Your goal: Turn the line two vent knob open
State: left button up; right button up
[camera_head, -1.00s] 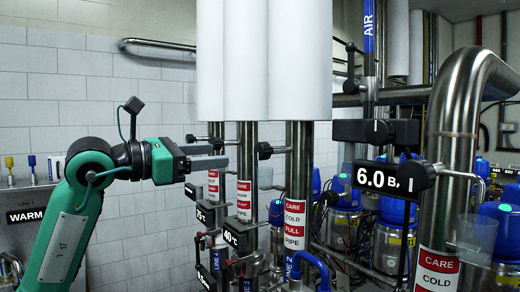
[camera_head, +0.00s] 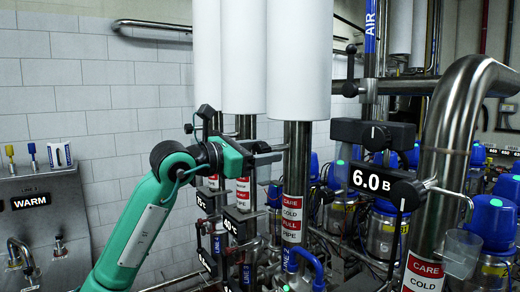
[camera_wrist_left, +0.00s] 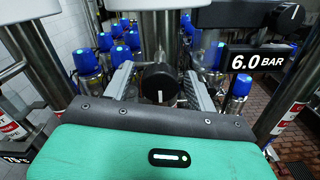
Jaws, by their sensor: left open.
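My left gripper (camera_head: 268,154) reaches in from the left at the height of a knob on the front steel pipe (camera_head: 296,165). That pipe carries red and white CARE COLD FULL PIPE labels and a blue LINE 2 tag (camera_head: 290,261) low down. In the left wrist view, the round black vent knob (camera_wrist_left: 160,83) stands between the two open fingers of my left gripper (camera_wrist_left: 158,73), with a small pale mark on its lower face. A gap shows on both sides, and the fingers are not closed on it. In the head view the gripper mostly hides the knob. My right gripper is out of view.
A black box with a dial (camera_head: 374,134) and a 6.0 BAR display (camera_head: 374,178) stand to the right. Thick bent steel pipe (camera_head: 450,130) and blue-topped valves (camera_head: 493,222) lie beyond. A WARM panel (camera_head: 38,215) is at left.

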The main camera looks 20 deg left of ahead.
pick_arm(q)
jog(key=shift+c, duration=0.3)
jog(key=c, duration=0.9)
